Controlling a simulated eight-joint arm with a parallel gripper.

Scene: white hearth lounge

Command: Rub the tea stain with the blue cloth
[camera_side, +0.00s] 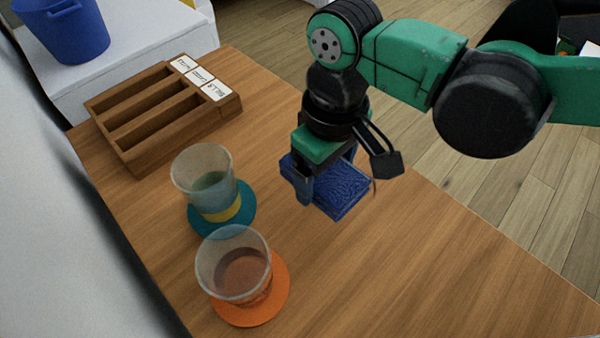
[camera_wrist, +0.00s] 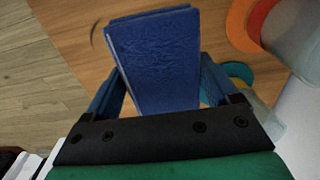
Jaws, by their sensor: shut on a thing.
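The blue cloth (camera_side: 343,190) is a folded, textured pad, and it fills the middle of the wrist view (camera_wrist: 158,62). My gripper (camera_side: 325,178) is shut on the cloth, with a blue finger on each side of it in the wrist view (camera_wrist: 160,88). The cloth is low over the wooden table; I cannot tell whether it touches. A thin dark arc, apparently part of the tea stain (camera_wrist: 93,33), shows just left of the cloth in the wrist view. The cloth seems to hide the rest. In the side view the stain is not clear.
A clear cup (camera_side: 204,180) stands on a teal coaster (camera_side: 247,222), and another cup (camera_side: 232,262) with brownish liquid on an orange coaster (camera_side: 279,300). A slotted wooden rack (camera_side: 135,130) with labels is farther back. A blue bucket (camera_side: 75,35) stands behind. The table's front right (camera_side: 440,280) is clear.

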